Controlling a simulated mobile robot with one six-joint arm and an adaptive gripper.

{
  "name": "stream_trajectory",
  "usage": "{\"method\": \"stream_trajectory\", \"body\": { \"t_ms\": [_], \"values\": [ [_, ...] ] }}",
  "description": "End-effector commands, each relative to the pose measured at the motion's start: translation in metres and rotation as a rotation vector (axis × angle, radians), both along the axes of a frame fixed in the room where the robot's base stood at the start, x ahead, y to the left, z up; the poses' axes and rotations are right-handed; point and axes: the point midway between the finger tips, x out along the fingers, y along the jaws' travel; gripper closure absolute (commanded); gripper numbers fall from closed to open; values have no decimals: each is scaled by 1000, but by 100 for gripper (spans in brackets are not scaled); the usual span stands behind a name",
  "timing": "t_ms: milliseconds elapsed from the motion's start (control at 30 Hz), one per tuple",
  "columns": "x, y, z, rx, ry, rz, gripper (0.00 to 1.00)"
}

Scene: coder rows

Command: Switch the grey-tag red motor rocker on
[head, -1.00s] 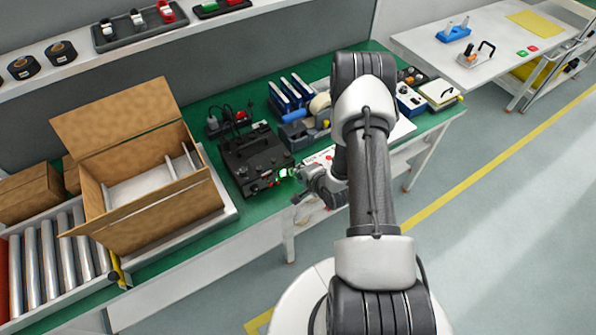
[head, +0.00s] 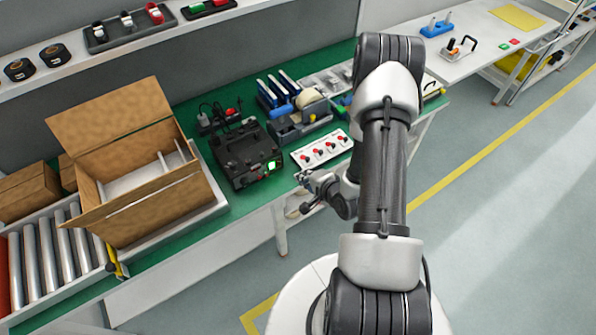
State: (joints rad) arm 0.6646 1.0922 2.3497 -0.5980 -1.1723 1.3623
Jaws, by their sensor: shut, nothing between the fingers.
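A black machine (head: 247,155) stands on the green bench top, with a lit green spot (head: 271,165) on its front and small controls too small to read. A white panel (head: 321,149) with several red-topped controls lies to its right. I cannot tell which control is the red motor rocker, and no grey tag can be made out. My gripper (head: 306,186) is shut and empty. In the picture it is at the bench's front edge, below the white panel and right of the black machine, apart from the machine's front.
An open cardboard box (head: 140,185) stands left of the machine, beside a roller conveyor (head: 50,255). A grey holder (head: 300,120) with blue items (head: 275,92) stands behind the panel. A red button (head: 231,112) sits behind the machine. The floor at right is clear.

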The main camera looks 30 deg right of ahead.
Motion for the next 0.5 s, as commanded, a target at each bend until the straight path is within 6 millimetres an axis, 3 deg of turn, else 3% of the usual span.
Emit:
{"method": "stream_trajectory", "body": {
  "t_ms": [500],
  "values": [
    [-8, 0, 6, -1, 0, 1, 100]
  ]
}}
